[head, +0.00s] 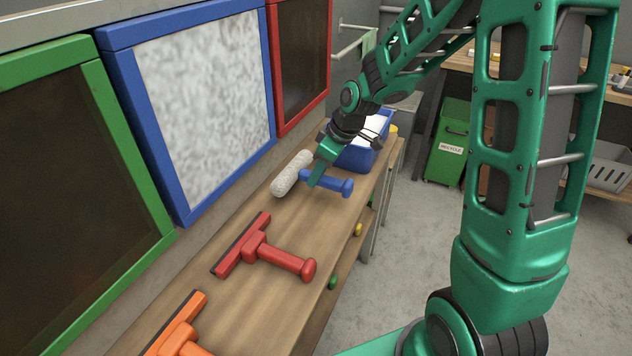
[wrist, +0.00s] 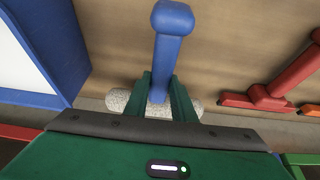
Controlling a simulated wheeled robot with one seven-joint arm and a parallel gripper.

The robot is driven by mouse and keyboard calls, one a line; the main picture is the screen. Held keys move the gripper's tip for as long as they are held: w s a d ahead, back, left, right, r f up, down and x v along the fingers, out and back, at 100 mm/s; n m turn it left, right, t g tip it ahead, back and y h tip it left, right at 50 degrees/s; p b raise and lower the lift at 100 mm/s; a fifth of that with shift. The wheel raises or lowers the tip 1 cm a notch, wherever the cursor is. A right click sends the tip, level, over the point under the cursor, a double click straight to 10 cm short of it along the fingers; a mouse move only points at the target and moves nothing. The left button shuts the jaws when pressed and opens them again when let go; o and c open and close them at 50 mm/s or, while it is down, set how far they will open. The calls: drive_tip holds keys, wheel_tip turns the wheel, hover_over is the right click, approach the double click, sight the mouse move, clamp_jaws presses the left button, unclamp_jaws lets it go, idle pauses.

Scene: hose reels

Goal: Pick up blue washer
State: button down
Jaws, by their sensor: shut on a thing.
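The blue washer has a blue handle (head: 334,185) and a fuzzy whitish roller head (head: 292,173). In the head view it is at the far part of the wooden bench, beyond the red squeegee. My gripper (head: 319,173) is shut on the washer's blue handle near the roller. In the wrist view the green fingers (wrist: 160,88) stand on both sides of the blue handle (wrist: 168,50). The roller (wrist: 118,102) shows at both sides beneath them. I cannot tell whether the washer touches the bench.
A red squeegee (head: 262,253) and an orange squeegee (head: 180,335) lie nearer on the bench (head: 275,310). A blue bin (head: 358,156) stands just behind the washer. Green, blue (head: 187,215) and red framed panels line the left side. Bare bench lies between the tools.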

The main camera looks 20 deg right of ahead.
drive_tip(key=s+a+r, duration=0.6)
drive_tip(key=a+r, duration=0.2)
drive_tip(key=a, duration=0.2)
drive_tip(key=shift+r, duration=0.1)
drive_tip(key=c, duration=2.4)
unclamp_jaws()
drive_tip(key=shift+c, duration=0.5)
